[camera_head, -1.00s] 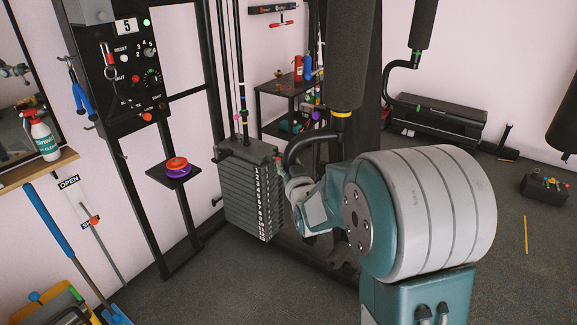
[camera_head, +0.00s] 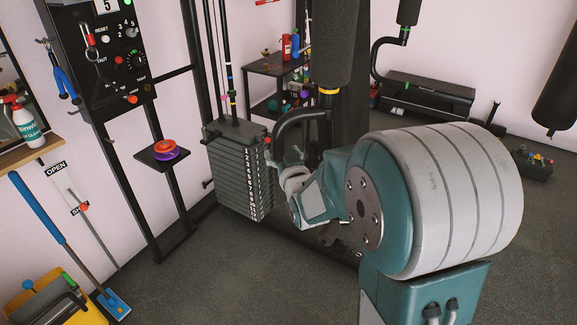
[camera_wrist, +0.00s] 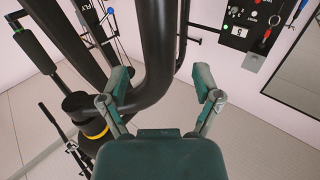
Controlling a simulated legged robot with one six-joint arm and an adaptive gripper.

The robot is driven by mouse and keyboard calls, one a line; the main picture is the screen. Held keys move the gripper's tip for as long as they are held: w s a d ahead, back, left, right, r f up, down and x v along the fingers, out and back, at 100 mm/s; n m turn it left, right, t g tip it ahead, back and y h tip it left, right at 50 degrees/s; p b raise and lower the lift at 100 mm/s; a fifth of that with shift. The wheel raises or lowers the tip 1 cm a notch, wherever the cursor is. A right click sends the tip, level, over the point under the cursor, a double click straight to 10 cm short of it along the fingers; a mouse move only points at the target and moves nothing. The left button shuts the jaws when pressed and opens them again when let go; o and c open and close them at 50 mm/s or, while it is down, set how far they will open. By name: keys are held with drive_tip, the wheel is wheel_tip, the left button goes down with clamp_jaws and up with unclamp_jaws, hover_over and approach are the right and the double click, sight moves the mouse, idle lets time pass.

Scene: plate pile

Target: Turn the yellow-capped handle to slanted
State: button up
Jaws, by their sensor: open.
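The yellow-capped handle is a bent black tube with a yellow ring under a thick black pad. In the head view its bend (camera_head: 287,122) curves down just left of the pad. In the wrist view the dark tube (camera_wrist: 158,45) rises between and beyond my fingers, and the yellow ring (camera_wrist: 96,133) shows at lower left. My gripper (camera_wrist: 162,82) is open, with its two green fingers spread either side of the tube. In the head view my gripper (camera_head: 283,163) is close below the bend, partly hidden by my arm. I cannot tell whether it touches the tube.
A numbered weight stack (camera_head: 240,172) stands just left of my gripper. A second bent handle with a green ring (camera_head: 384,62) is behind at right. A black control panel (camera_head: 115,60) and a small shelf with discs (camera_head: 163,153) are at left.

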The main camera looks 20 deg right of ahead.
drive_tip(key=s, duration=0.8)
drive_tip(key=shift+a, duration=0.2)
drive_tip(key=s+a+g, duration=0.2)
drive_tip(key=s+g, duration=0.4)
drive_tip(key=s, duration=0.5)
drive_tip(key=s+a+r+g, duration=0.1)
drive_tip(key=s+g, duration=0.5)
drive_tip(key=s, duration=0.6)
drive_tip(key=shift+a+y, duration=0.3)
drive_tip(key=shift+a, duration=0.45)
drive_tip(key=shift+r, duration=0.1)
